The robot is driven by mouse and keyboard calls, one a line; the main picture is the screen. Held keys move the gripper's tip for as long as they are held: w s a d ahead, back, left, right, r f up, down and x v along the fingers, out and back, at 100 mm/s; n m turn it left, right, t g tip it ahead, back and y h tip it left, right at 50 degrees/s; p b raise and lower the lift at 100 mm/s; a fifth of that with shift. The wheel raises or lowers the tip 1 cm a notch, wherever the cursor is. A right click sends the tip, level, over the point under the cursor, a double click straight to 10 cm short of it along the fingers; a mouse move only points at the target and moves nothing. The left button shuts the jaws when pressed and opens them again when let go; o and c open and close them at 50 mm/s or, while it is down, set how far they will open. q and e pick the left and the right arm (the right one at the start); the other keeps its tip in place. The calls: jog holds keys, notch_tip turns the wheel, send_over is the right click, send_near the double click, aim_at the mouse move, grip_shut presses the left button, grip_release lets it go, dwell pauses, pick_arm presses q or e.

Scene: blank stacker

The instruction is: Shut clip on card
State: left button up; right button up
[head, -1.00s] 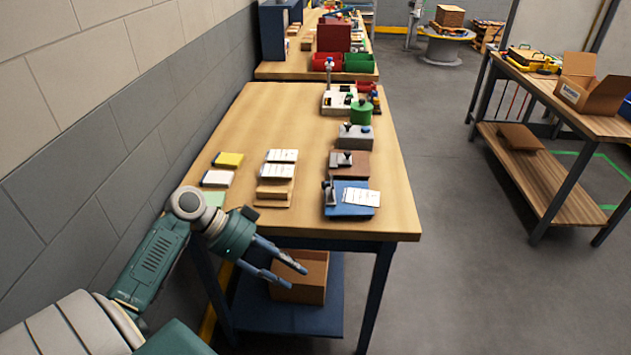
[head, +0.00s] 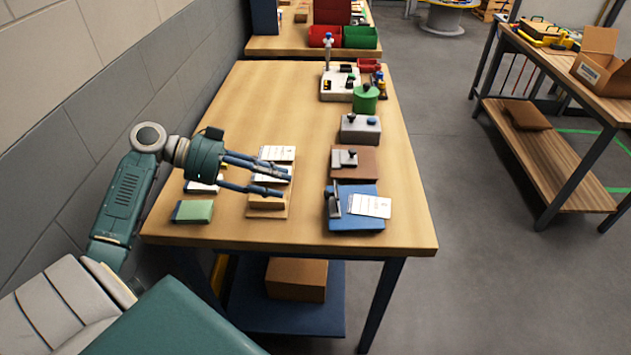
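A blue block (head: 350,222) lies near the front right corner of the wooden table. A white printed card (head: 370,206) lies on its right part and overhangs the right edge. A dark grey clip with a raised lever (head: 334,202) stands at the block's left side, apart from most of the card. My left gripper (head: 285,186) is over the table, left of the blue block, with its fingers apart and pointing right. It is above a wooden stand of cards and partly hides it. I see nothing between the fingers. My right gripper is out of view.
The wooden stand (head: 281,212) holds white cards. Green-covered pads (head: 193,211) lie at the left. The middle of the table is clear.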

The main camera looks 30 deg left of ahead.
pick_arm(q)
jog(key=p+x, duration=0.2)
jog(key=x, duration=0.6)
jog(key=shift+d+p, duration=0.3)
jog(key=shift+d, duration=0.2)
jog(key=shift+w+d+f, duration=0.3)
jog(key=shift+d, duration=0.2)
